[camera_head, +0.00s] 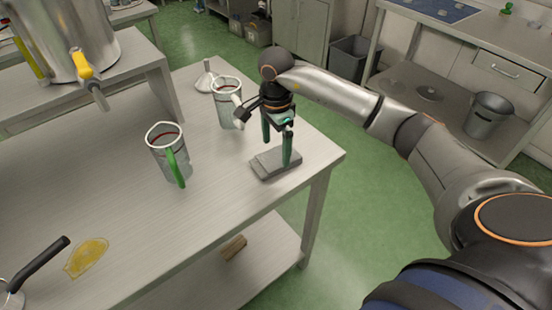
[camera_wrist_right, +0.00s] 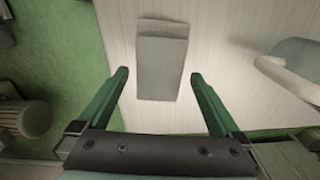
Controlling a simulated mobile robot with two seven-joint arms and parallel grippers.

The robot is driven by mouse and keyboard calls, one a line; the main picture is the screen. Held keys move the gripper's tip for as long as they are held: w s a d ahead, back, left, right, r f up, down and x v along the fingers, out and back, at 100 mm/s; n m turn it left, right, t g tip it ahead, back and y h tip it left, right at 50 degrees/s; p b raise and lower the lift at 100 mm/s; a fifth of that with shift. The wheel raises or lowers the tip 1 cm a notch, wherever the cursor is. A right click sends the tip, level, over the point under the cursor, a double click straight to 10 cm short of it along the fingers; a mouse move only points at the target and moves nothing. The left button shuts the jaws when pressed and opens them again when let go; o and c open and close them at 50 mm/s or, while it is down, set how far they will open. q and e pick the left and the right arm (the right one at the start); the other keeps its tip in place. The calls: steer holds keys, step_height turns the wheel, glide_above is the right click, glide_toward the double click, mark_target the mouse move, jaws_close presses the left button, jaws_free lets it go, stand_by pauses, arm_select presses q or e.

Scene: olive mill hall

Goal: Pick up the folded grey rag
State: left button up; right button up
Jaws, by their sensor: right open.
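The folded grey rag (camera_head: 272,165) lies flat near the right corner of the pale table. In the right wrist view the rag (camera_wrist_right: 162,62) lies on the table top, ahead of my fingertips and about midway between them. My right gripper (camera_head: 277,150) is pointing down over the rag, with green fingers. In the wrist view the right gripper (camera_wrist_right: 159,73) is open and empty, its fingers apart on either side of the rag's near end. The gap in height between fingertips and rag is hard to tell. My left gripper is not in view.
A metal jug with a white handle (camera_head: 228,112) stands close behind my right gripper, with a funnel (camera_head: 206,78) beyond it. A jug with a green handle (camera_head: 167,155) stands to the left. The table edge is close to the rag.

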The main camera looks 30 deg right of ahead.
mark_target(276, 157)
steer(key=shift+f, duration=1.55)
steer(key=shift+c, duration=0.2)
steer(key=c, duration=1.1)
steer(key=shift+r, duration=0.15)
steer(key=shift+r, duration=0.25)
step_height(276, 157, up, 2)
steer(key=shift+r+b, duration=0.25)
steer(key=shift+b, duration=0.15)
steer(key=s+a+r, duration=0.8)
steer(key=s+r, duration=0.1)
steer(key=s, duration=0.2)
steer(key=shift+a+r, duration=0.4)
